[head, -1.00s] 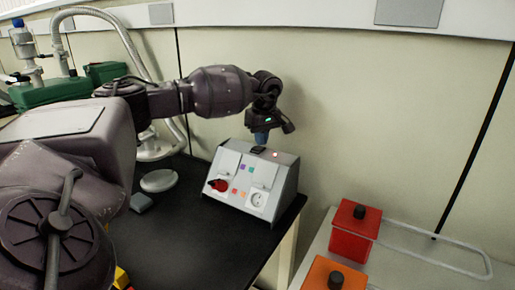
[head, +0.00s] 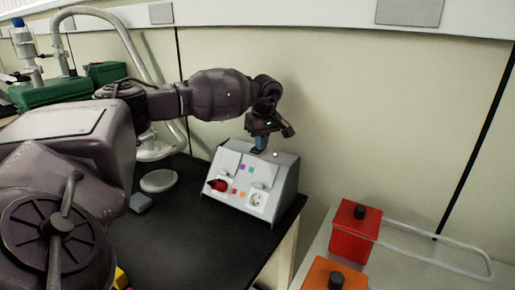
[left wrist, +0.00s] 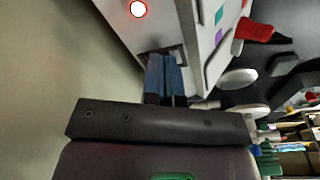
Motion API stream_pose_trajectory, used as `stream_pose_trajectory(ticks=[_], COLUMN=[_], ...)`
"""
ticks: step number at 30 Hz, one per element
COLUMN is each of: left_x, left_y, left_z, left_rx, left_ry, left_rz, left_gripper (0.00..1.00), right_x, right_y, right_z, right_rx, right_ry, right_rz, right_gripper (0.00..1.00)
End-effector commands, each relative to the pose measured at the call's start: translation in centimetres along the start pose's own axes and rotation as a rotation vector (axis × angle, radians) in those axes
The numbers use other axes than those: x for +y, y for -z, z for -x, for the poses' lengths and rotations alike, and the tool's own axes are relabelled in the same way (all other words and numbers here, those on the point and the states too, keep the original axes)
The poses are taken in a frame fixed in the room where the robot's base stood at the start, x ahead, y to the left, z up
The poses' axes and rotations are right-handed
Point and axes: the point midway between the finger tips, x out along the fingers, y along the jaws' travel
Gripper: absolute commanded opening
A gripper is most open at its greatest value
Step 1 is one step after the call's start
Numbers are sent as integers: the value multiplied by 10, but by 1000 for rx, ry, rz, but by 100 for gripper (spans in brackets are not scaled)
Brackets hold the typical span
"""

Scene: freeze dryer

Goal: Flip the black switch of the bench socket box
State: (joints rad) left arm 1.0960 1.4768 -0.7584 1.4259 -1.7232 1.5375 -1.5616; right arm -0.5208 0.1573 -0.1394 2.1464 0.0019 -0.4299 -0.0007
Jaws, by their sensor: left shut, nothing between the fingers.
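The grey bench socket box (head: 230,188) stands on the black bench top and has a sloped front. Its black switch is on the top face, mostly hidden behind my fingers in the head view; in the left wrist view a dark part of the switch (left wrist: 178,51) shows at the fingertips. A round lamp (head: 275,154) on the top face glows; it also shows in the left wrist view (left wrist: 138,8). My left gripper (head: 259,146) is shut and empty, its blue fingers pointing down at the switch. I cannot tell for certain whether they touch it. My right gripper is out of view.
A red plug (head: 218,185) and a white socket (head: 257,198) are on the box's front. A round pale dish (head: 158,181) lies left on the bench. A red box (head: 354,233) and an orange box (head: 325,273) stand right, beyond a gap. The wall is close behind.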

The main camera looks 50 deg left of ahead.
Motion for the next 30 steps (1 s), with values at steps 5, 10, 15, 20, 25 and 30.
stream_pose_trajectory(ticks=[5,10,15,20,25,30], left_x=[0,0,0,0,0,0], left_y=[0,0,2,3,5,6], left_z=[-3,0,11,22,32,43], left_rx=[0,0,1,0,0,0], left_ry=[1,0,-2,-3,-2,-3], left_rz=[0,0,1,0,0,0], left_gripper=[0,0,0,0,0,0], right_x=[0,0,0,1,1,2], right_y=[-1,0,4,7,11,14], right_z=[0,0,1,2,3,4], right_rx=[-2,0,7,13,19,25], right_ry=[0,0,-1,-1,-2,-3], right_rz=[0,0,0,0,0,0], right_gripper=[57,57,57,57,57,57])
